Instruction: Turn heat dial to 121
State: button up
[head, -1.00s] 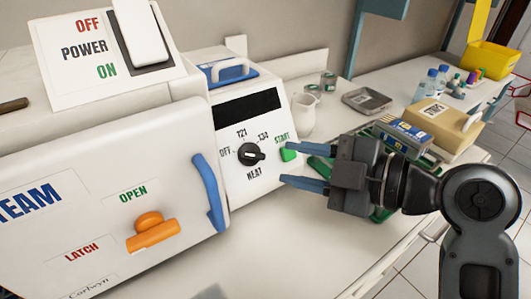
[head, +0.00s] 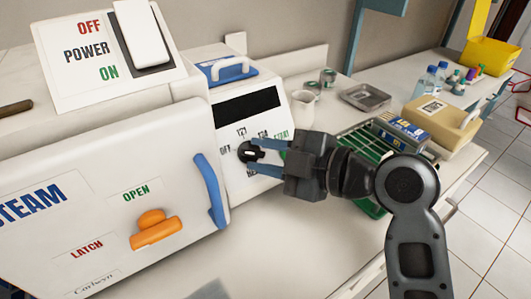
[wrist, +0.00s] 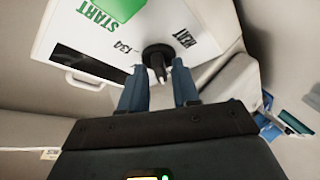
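The black heat dial (head: 246,152) is on the white front panel of the sterilizer, below a dark display. Its labels are partly covered by my fingers in the head view. My gripper (head: 256,157) reaches in from the right, with one blue finger above the dial and one below. In the wrist view the dial (wrist: 157,52) sits between the fingertips of my gripper (wrist: 160,72). The fingers are apart, with gaps showing beside the dial's narrow grip. "134" and "HEAT" are readable there. I cannot tell exactly where the dial's pointer aims.
The green START button (wrist: 122,8) is close to the dial. A blue door handle (head: 210,190) and an orange latch knob (head: 155,228) are at left. A white jug (head: 302,108), a green rack (head: 358,148) and a tan box (head: 440,120) stand at right.

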grip_shut()
jog(key=shift+f+m, duration=0.1)
jog(key=shift+m, duration=0.2)
jog(key=shift+s+f+m+t+b, duration=0.1)
jog(key=shift+m+t+b, duration=0.4)
jog(key=shift+m+b, duration=0.35)
jog(key=m+t, duration=0.1)
jog(key=m, duration=0.2)
jog(key=shift+s+a+t+b, duration=0.1)
jog(key=shift+a+t+b, duration=0.05)
jog(key=shift+t+b, duration=0.2)
jog(key=m+t+p, duration=0.1)
jog(key=m, duration=0.1)
jog(key=m+t+h, duration=0.1)
jog(key=m, duration=0.2)
jog(key=shift+s+a+m+h+p, duration=0.15)
jog(key=shift+m+h+p, duration=0.15)
jog(key=shift+m+p, duration=0.05)
jog(key=shift+m+t+h+p, duration=0.7)
jog(key=shift+m+p, duration=0.5)
jog(key=shift+m, duration=0.8)
